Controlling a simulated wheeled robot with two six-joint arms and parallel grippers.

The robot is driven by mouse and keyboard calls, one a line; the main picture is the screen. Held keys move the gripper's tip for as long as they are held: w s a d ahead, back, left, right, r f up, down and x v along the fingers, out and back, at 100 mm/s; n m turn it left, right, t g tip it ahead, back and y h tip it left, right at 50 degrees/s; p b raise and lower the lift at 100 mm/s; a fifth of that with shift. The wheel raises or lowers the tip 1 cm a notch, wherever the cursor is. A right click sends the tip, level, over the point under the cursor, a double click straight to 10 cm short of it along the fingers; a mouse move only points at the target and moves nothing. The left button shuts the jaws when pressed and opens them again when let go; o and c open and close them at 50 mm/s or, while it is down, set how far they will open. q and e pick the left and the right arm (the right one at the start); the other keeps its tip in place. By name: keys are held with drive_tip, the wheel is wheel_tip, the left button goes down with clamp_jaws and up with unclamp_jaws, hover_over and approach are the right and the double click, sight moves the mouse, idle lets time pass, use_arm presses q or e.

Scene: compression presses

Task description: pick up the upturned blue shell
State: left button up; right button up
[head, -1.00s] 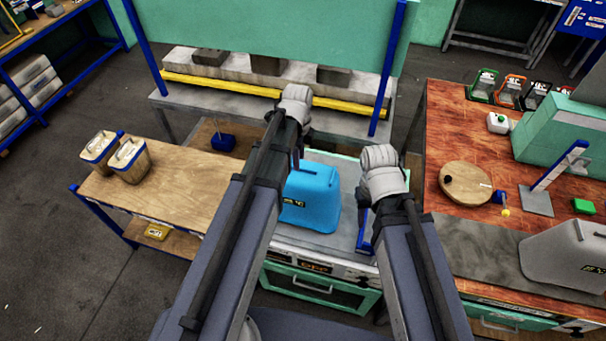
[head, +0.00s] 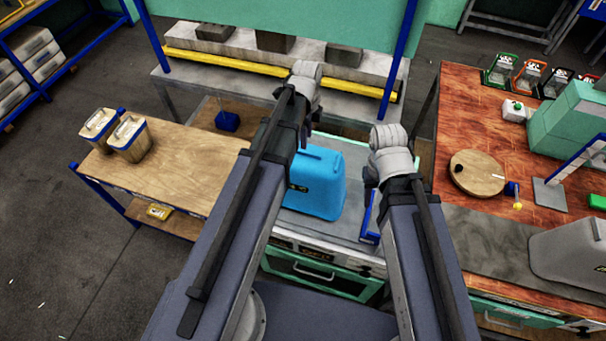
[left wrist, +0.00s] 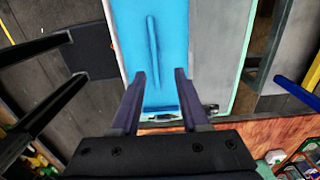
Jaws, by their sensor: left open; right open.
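The blue shell (head: 318,187) stands upturned on a grey bench top, with a raised ridge along its top and a small dark label on its near side. In the left wrist view the shell (left wrist: 172,40) lies beyond and between the two open fingers of my left gripper (left wrist: 160,78), which is empty. In the head view my left gripper (head: 304,135) is at the shell's far side, its fingers mostly hidden by my arm. My right gripper (head: 370,180) is to the right of the shell, apart from it, open, its fingers mostly hidden.
A blue bracket-like part (head: 370,222) stands right of the shell. A wooden table (head: 185,170) with two bins is at left. A reddish workbench (head: 520,175) at right holds a round wooden board (head: 478,172) and a grey shell (head: 575,252). A press frame stands behind.

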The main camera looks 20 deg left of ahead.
sight(303, 151)
use_arm(q)
drive_tip(key=shift+s+a+f+b, duration=0.15)
drive_tip(key=shift+f+b, duration=0.75)
drive_tip(key=shift+s+a+f+b, duration=0.1)
drive_tip(key=shift+f+b, duration=0.75)
drive_tip(key=shift+s+a+f+b, duration=0.15)
drive_tip(key=shift+f+b, duration=0.75)
drive_tip(key=shift+r, duration=0.1)
clamp_jaws()
